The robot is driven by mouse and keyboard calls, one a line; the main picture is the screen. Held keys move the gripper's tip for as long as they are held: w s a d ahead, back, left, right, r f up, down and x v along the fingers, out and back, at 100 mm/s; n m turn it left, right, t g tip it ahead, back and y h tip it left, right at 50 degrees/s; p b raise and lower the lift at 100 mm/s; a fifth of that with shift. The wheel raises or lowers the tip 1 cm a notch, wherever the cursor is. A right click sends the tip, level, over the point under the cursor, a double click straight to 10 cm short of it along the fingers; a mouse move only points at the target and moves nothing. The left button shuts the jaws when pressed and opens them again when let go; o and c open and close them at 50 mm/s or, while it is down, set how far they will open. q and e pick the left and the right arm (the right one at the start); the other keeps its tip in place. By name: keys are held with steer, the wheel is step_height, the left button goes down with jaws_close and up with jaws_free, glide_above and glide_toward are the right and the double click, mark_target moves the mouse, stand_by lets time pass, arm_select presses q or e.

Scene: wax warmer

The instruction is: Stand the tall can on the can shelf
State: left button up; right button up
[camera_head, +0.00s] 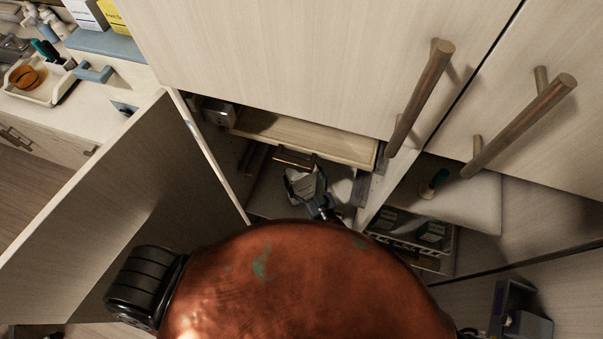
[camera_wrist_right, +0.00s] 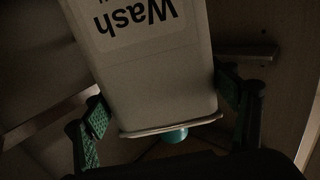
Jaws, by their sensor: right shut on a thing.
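The tall can, pale with "Wash" printed on it (camera_wrist_right: 158,75), fills the middle of the right wrist view. Its lettering is upside down there. My right gripper (camera_wrist_right: 163,105) has its green-padded fingers on either side of the can, shut on it. In the head view my right gripper (camera_head: 318,202) is small and inside the open cabinet. The can is hard to make out there. I cannot tell from these views whether it touches a shelf. My left gripper is not in view.
An open cabinet door (camera_head: 110,200) stands at left. Cabinet fronts with long bar handles (camera_head: 425,95) hang above the opening. A wooden ledge (camera_head: 300,137) crosses the opening's upper part. Green-labelled packs (camera_head: 410,228) sit in the compartment at right. A copper-coloured rounded surface hides the lower middle.

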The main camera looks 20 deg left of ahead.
steer(key=shift+f, duration=0.1)
stand_by(0.7)
steer(key=o, duration=2.2)
steer(key=shift+f, duration=0.15)
steer(key=shift+c, duration=0.2)
steer(key=shift+f, duration=0.3)
steer(key=shift+r, duration=0.1)
steer(key=shift+s+d+r, duration=0.1)
steer(key=shift+s+d, duration=0.05)
